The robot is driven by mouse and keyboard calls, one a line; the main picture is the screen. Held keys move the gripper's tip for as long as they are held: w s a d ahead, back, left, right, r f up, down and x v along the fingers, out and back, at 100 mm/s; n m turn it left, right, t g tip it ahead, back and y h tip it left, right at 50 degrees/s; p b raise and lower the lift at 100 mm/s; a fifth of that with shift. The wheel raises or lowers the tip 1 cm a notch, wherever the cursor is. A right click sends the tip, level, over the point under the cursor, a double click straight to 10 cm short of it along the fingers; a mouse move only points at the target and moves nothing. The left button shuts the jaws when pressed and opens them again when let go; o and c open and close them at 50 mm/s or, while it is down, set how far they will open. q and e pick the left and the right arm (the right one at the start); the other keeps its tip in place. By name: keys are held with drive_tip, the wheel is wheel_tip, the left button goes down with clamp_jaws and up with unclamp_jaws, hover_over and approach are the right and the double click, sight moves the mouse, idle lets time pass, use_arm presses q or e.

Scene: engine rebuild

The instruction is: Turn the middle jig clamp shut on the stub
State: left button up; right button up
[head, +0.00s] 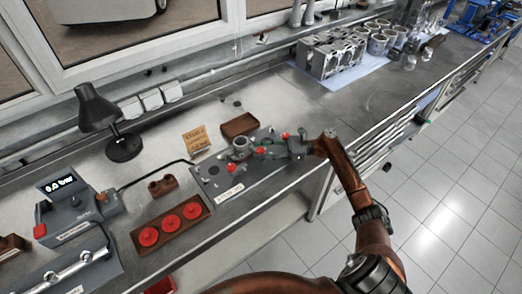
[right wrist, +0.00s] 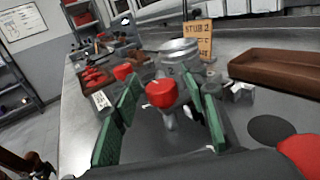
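The grey jig plate (head: 212,184) lies on the steel bench and carries three red clamp knobs and a round metal stub (head: 240,145). The middle red knob (head: 260,150) also shows in the right wrist view (right wrist: 161,93), on a pale stem. My right gripper (head: 268,147) reaches in from the right over the plate. In the right wrist view its green finger pads stand apart on either side of the middle knob, with gaps visible. The stub (right wrist: 179,52) is just beyond the knob. The other knobs (head: 231,168) (head: 286,135) stand either side. My left gripper is out of view.
A brown tray (head: 240,124) and a cardboard note (head: 196,140) are behind the jig. A wooden rack with several red discs (head: 171,223), a box with a display (head: 75,208) and a black lamp (head: 122,147) are to the left. An engine block (head: 330,54) stands at the back right.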

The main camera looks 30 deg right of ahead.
drive_tip(key=shift+s+d, duration=0.1)
drive_tip(key=shift+d, duration=0.1)
drive_tip(key=v, duration=1.1)
drive_tip(key=shift+s+d+f, duration=0.1)
drive_tip(key=shift+s+d, duration=0.05)
drive_tip(key=shift+d, duration=0.15)
drive_tip(key=shift+s, duration=0.1)
